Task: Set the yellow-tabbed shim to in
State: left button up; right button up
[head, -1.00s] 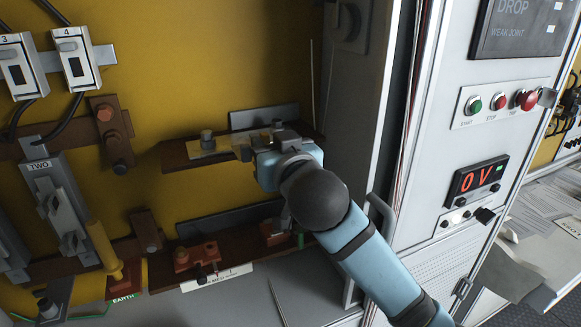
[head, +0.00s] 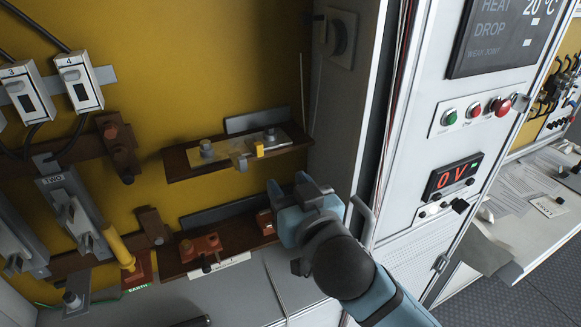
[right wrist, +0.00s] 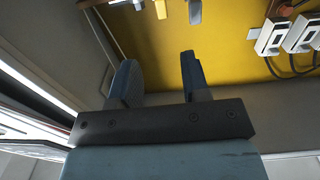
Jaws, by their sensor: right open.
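The yellow-tabbed shim (head: 259,149) shows as a small upright yellow tab on the brass strip of the upper brown shelf, between two round studs. A pale metal tab (head: 238,160) stands just left of it at the shelf's front edge. How deep the shim sits cannot be told. My right gripper (head: 289,187) is open and empty, below and right of the shim and apart from it. In the right wrist view its two fingers (right wrist: 159,62) are spread with nothing between them, and a small yellow piece (right wrist: 161,9) shows beyond them. My left gripper is not in view.
A lower brown shelf (head: 236,232) with red-brown clamps lies below and left of my right gripper. A grey cabinet (head: 425,215) with a door handle (head: 362,215) stands close on the right. Fuse holders (head: 80,83) and a yellow-handled part (head: 118,245) are at left.

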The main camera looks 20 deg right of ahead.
jog(key=shift+s+a+p, duration=0.1)
jog(key=shift+s+p, duration=0.35)
jog(key=shift+p, duration=0.15)
notch_tip(320, 180, down, 20)
jog(key=s+n+g+y, duration=0.2)
jog(key=n+g, duration=0.1)
jog(key=g, duration=0.1)
jog(key=s+d+f+g, duration=0.1)
jog(key=s+f, duration=0.4)
jog(key=f, duration=0.4)
jog(key=s+d+f+g, duration=0.2)
jog(key=s+f, duration=0.4)
jog(key=f, duration=0.3)
jog(key=shift+s+d+f, duration=0.25)
jog(key=shift+d+f, duration=0.05)
jog(key=shift+f, duration=0.05)
jog(key=shift+y, duration=0.3)
